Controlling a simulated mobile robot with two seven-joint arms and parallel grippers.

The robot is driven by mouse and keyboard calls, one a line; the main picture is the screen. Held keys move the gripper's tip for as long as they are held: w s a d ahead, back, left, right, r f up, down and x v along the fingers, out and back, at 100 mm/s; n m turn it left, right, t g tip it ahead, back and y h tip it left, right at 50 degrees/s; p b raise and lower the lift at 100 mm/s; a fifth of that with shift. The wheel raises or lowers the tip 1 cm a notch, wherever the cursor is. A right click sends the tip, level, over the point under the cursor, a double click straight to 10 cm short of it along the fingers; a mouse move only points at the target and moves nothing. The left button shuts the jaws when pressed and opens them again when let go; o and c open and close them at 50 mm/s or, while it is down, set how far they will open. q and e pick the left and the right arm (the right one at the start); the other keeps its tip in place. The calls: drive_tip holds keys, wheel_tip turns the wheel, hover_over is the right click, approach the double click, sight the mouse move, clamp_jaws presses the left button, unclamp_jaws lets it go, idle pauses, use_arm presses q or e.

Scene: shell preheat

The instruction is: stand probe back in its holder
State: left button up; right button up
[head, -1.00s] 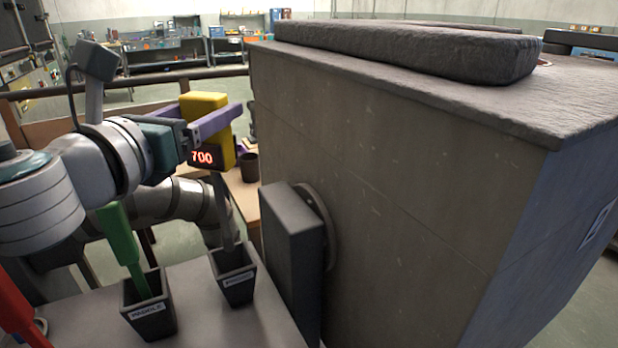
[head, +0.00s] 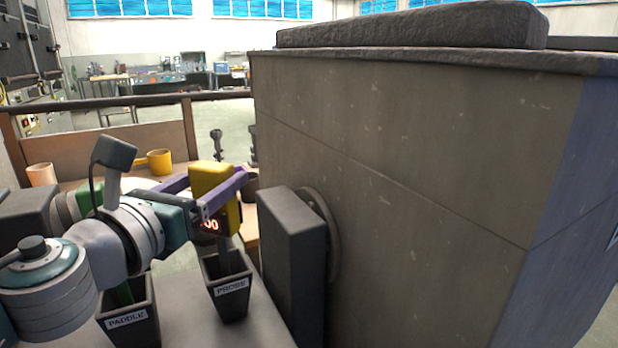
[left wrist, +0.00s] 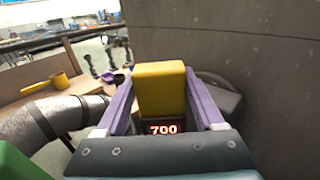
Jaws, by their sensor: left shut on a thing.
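The probe (head: 211,186) has a yellow block body, a red lit display and a grey shaft. My left gripper (head: 213,181) is shut on the yellow body with its purple fingers on either side. The left wrist view shows the yellow body (left wrist: 161,88) between the fingers, with the display reading 700. The holder (head: 228,293) labelled PROBE, a dark open-topped box, stands right below. The shaft points down into its mouth; the shaft's lower end is hidden inside. My right gripper is not in view.
A yellow mug (head: 160,161) is on the bench behind.

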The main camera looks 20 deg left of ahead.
use_arm(q)
drive_tip(key=o, duration=1.4)
drive_tip(key=shift+f, duration=0.1)
drive_tip(key=shift+r, duration=0.25)
drive_tip(key=s+b, duration=0.1)
drive_tip(key=s, duration=1)
drive_tip(key=s+a+f+n+g+y, duration=0.2)
drive_tip(key=s+f+n+g+y, duration=0.1)
drive_tip(key=n, duration=0.7)
drive_tip(key=s+a+f+n+g+y, duration=0.1)
drive_tip(key=s+f+n+g+y, duration=0.2)
drive_tip(key=n, duration=0.8)
drive_tip(key=s+d+f+n+g+h, duration=0.2)
drive_tip(key=s+d+n, duration=0.1)
drive_tip(key=d+n, duration=0.1)
drive_tip(key=s+d+f+n+g+h, duration=0.3)
drive_tip(key=d+n, duration=0.1)
drive_tip(key=s+d+f+n+g+h, duration=0.2)
drive_tip(key=s+d+n+g, duration=0.1)
drive_tip(key=s+d+n, duration=0.1)
drive_tip(key=shift+d+f+h, duration=0.25)
drive_tip(key=shift+d+h, duration=0.15)
drive_tip(key=shift+d, duration=0.1)
